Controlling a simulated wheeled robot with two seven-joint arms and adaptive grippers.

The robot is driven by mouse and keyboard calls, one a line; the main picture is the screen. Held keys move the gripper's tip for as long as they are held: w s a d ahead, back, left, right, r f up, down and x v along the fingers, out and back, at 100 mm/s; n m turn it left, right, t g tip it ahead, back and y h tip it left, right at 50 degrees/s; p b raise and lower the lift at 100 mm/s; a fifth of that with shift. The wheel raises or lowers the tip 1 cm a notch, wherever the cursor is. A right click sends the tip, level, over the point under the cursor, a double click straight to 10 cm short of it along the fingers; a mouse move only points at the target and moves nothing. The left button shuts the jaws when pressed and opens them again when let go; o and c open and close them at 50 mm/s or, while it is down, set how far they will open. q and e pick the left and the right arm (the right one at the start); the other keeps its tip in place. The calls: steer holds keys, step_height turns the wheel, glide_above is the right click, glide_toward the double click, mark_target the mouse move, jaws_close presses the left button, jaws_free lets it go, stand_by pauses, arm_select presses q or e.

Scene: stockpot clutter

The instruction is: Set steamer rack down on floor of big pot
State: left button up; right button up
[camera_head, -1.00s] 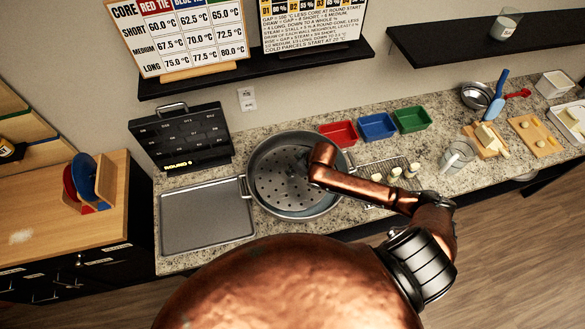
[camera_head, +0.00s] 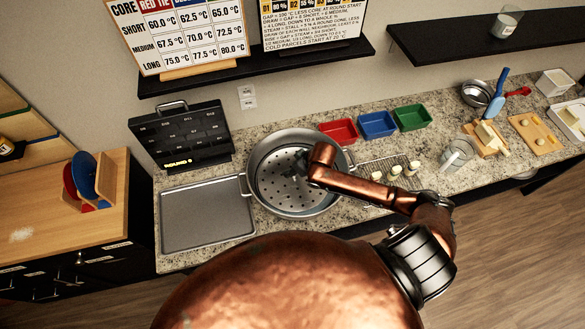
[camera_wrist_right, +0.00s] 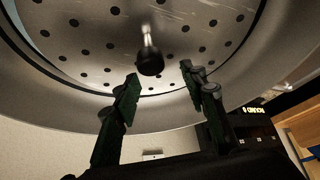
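The steamer rack (camera_head: 285,190) is a round grey disc with many holes, inside the big pot (camera_head: 256,155), a wide metal pot with side handles. In the right wrist view the rack (camera_wrist_right: 85,25) has an upright post with a dark knob (camera_wrist_right: 150,62) near its middle. My right gripper (camera_head: 300,170) reaches down into the pot over the rack. In the wrist view its two fingers (camera_wrist_right: 160,80) are spread apart, with the knob between and beyond them, touching neither. I cannot tell whether the rack rests fully on the pot floor. My left gripper is out of view.
A flat grey tray (camera_head: 205,215) lies left of the pot, with a black case (camera_head: 180,138) behind it. Red (camera_head: 338,132), blue (camera_head: 377,125) and green (camera_head: 412,117) bins stand behind right. A wire rack (camera_head: 385,175) with small pieces lies right, partly under my arm.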

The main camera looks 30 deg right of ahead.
steer(key=shift+r, duration=0.25)
steer(key=v, duration=1.2)
steer(key=shift+r+b, duration=0.3)
steer(key=shift+r, duration=0.05)
